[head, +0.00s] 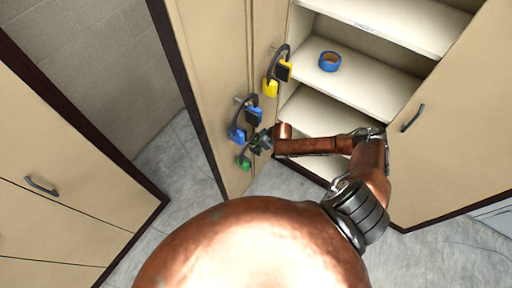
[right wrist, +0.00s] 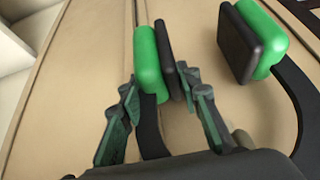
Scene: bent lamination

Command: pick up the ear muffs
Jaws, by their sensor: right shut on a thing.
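Green ear muffs (head: 244,161) with black pads and a black headband hang low on the tan cabinet door in the head view, partly hidden by my right gripper (head: 262,141). In the right wrist view, the green ear muffs (right wrist: 147,62) show two cups. The fingers of my right gripper (right wrist: 160,84) are on either side of the left cup and its black band, shut on it. Blue ear muffs (head: 237,133) hang just above, and yellow ear muffs (head: 271,88) hang higher on the door. My left gripper is not in view.
The open cabinet's shelves (head: 375,67) are to the right, with a blue tape roll (head: 330,61) on one. Another cabinet door (head: 445,125) stands at the right. A closed cabinet (head: 75,150) is at the left. The grey floor (head: 180,165) between is clear.

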